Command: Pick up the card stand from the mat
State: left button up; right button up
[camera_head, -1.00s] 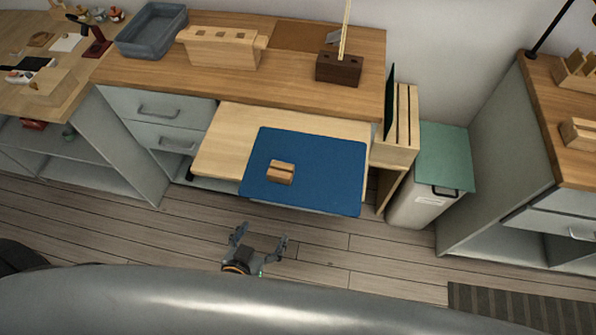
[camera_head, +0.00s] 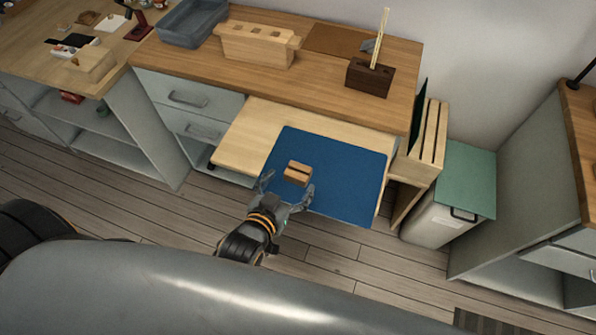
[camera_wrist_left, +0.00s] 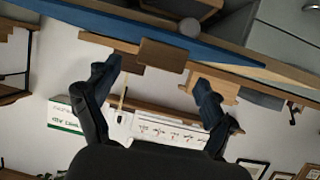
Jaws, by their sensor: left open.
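The card stand (camera_head: 297,173) is a small brown wooden block with a slot along its top. It sits on the blue mat (camera_head: 345,170), near the mat's front left part. In the wrist view the card stand (camera_wrist_left: 163,55) shows against the mat's edge (camera_wrist_left: 105,22), in line with the gap between my fingers. My left gripper (camera_head: 288,188) is open and empty at the mat's front edge, just in front of the card stand, one finger to each side. The wrist view shows the same open left gripper (camera_wrist_left: 154,76), its tips just short of the block. My right gripper is not in view.
The mat lies on a pale pull-out board (camera_head: 240,142) below the desk (camera_head: 320,85). A wooden holder (camera_head: 257,45) and a dark block with sticks (camera_head: 370,78) stand on the desk. A bin with a green lid (camera_head: 465,175) stands to the right.

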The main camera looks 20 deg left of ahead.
aim_at(294, 178)
pick_arm(q)
jog(key=x, duration=0.5)
jog(key=shift+p, duration=0.4)
jog(key=shift+s, duration=0.1)
jog(key=c, duration=1.2)
